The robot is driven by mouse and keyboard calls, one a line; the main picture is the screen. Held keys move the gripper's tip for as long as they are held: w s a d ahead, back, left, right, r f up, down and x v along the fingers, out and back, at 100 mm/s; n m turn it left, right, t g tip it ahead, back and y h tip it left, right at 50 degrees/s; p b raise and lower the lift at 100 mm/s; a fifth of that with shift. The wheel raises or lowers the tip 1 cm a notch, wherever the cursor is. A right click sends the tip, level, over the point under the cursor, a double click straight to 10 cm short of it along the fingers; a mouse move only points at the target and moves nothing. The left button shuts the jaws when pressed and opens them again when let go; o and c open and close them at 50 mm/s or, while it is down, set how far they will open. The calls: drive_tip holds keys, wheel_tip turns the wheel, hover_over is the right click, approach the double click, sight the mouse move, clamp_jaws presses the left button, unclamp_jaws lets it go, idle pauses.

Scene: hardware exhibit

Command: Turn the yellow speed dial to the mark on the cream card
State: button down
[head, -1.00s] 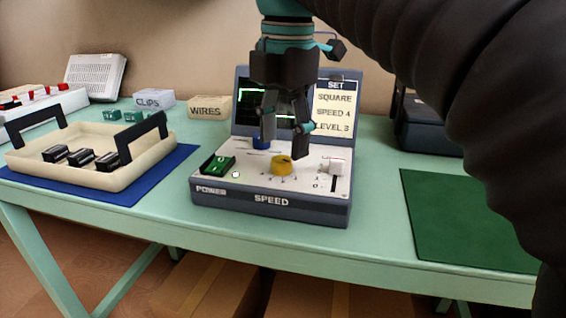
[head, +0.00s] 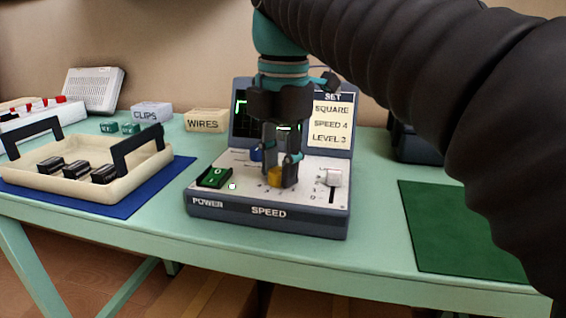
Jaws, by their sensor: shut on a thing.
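The yellow speed dial (head: 274,177) sits in the front middle of the sloped white panel of the grey control box (head: 268,213), above the word SPEED. My gripper (head: 278,178) has its fingers down around the dial and is shut on it. The fingers hide much of the dial, so I cannot tell its pointer's setting. The cream card (head: 331,118) stands at the back right of the box and reads SET, SQUARE, SPEED 4, LEVEL 3. The small scale marks around the dial are partly hidden.
A green power switch (head: 214,177), a blue knob (head: 256,155) and a white slider (head: 333,178) sit close around the dial. A cream tray (head: 130,185) with black blocks is at left. A green mat (head: 450,230) lies bare at right.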

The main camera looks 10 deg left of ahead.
drive_tip(key=shift+m+p, duration=0.35)
drive_tip(key=shift+m, duration=0.05)
drive_tip(key=shift+r+m+p, duration=0.15)
drive_tip(key=shift+m+p, duration=0.7)
drive_tip(key=shift+m, duration=0.15)
drive_tip(key=m+p, duration=0.2)
drive_tip(key=shift+s+m, duration=0.1)
drive_tip(key=shift+m, duration=0.2)
drive_tip(key=m+p, duration=0.2)
drive_tip(key=m, duration=0.9)
drive_tip(key=shift+a+f+m+h, duration=0.1)
drive_tip(key=shift+f+m+h, duration=0.1)
drive_tip(key=shift+m+h, duration=0.2)
drive_tip(key=m, duration=0.6)
drive_tip(key=shift+m, duration=0.3)
